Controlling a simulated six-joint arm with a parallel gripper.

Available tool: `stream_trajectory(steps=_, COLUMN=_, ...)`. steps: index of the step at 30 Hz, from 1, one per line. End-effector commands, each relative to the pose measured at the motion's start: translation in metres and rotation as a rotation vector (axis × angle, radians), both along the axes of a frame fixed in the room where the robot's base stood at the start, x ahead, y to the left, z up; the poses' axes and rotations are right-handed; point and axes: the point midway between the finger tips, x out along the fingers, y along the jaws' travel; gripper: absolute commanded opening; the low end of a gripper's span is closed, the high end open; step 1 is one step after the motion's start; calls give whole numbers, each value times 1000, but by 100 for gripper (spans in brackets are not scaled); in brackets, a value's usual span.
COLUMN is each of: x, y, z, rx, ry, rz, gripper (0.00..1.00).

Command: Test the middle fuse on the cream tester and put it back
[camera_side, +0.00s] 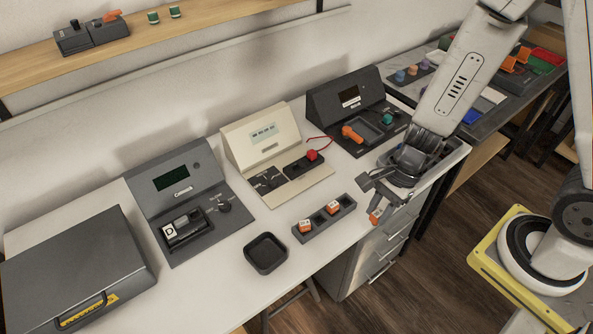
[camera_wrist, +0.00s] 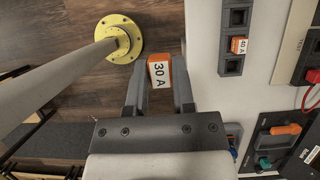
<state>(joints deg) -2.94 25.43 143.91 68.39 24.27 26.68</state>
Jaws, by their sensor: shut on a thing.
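My gripper (camera_side: 374,203) is shut on an orange fuse (camera_side: 375,217). In the wrist view the held fuse (camera_wrist: 159,72) shows a white label reading 30 A between the fingers (camera_wrist: 160,85). It hangs beyond the bench's front edge, right of the dark fuse rack (camera_side: 320,220). Two orange fuses, a left one (camera_side: 305,226) and a right one (camera_side: 333,207), sit in the rack. The wrist view shows a 40 A fuse (camera_wrist: 238,45) between two empty slots.
A grey tester (camera_side: 178,180) stands left of the cream one, and a dark tester (camera_side: 345,97) with an orange handle (camera_side: 351,134) stands right. An empty black tray (camera_side: 265,253) lies left of the rack. A grey case (camera_side: 75,270) fills the left end.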

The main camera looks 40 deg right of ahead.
Motion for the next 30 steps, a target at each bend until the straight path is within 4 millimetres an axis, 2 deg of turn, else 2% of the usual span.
stream_trajectory(steps=5, x=2, y=0, z=0, rx=0, ry=0, rz=-2, gripper=0)
stream_trajectory(steps=11, x=17, y=1, z=-2, rx=0, ry=-1, rz=-14, gripper=0)
stream_trajectory(steps=17, x=51, y=2, z=-6, rx=0, ry=-1, rz=-47, gripper=0)
stream_trajectory(steps=30, x=149, y=0, z=-21, rx=0, ry=0, rz=-147, gripper=0)
